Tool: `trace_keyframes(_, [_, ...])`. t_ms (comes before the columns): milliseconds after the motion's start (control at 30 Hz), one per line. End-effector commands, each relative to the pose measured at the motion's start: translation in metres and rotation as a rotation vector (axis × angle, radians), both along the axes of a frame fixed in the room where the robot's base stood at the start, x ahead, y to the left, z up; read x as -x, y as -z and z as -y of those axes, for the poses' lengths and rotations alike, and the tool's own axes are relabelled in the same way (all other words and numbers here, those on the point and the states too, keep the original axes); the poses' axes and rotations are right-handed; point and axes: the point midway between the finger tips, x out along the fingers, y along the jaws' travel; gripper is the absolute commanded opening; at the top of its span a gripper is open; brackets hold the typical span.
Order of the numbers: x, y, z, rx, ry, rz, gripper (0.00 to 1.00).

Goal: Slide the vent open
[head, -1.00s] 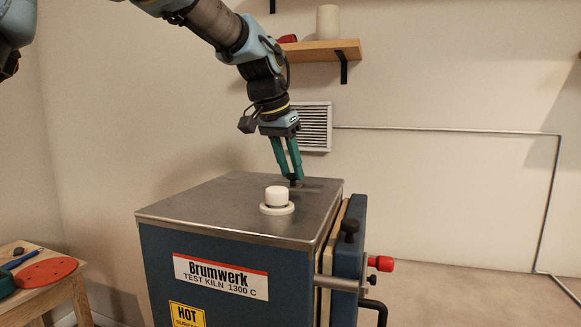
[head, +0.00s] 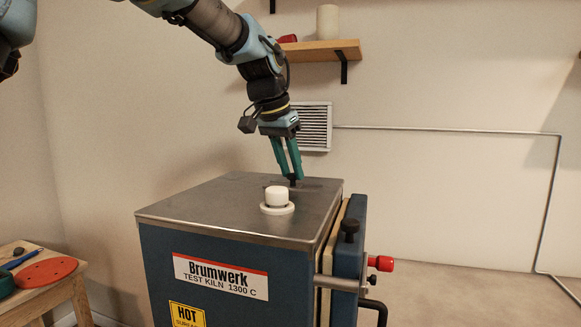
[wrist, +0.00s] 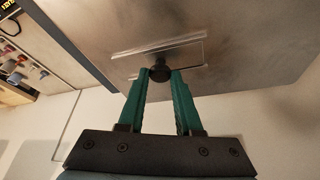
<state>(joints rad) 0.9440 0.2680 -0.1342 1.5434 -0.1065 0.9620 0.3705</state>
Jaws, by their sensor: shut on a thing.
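The vent slide (wrist: 188,58) is a thin metal plate on top of the kiln, beside a straight raised rail (wrist: 150,46) in the wrist view. A small black knob (wrist: 159,72) stands up from it. My gripper (wrist: 160,79) is shut on the knob, one green fingertip on either side. In the head view my gripper (head: 292,179) points down at the back right of the kiln's top (head: 235,195), with the dark knob low between its tips. I cannot tell whether an opening shows under the plate.
A white plug (head: 277,195) in a round collar stands on the kiln top, in front of my gripper. The kiln door (head: 348,240) with a red-tipped latch is at right. A wall shelf (head: 315,50) and a wall grille (head: 315,127) are behind. A wooden stool (head: 60,285) stands at left.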

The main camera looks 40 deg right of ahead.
Motion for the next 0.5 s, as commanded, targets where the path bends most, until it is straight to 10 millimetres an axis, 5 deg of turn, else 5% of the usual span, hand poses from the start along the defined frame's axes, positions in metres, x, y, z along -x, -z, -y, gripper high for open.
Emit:
trace_keyframes(267, [0.0,-0.001,0.001,0.001,0.0,0.0,0.0])
trace_keyframes(500, [0.03,-0.001,0.02,0.0,0.004,0.0,0.0])
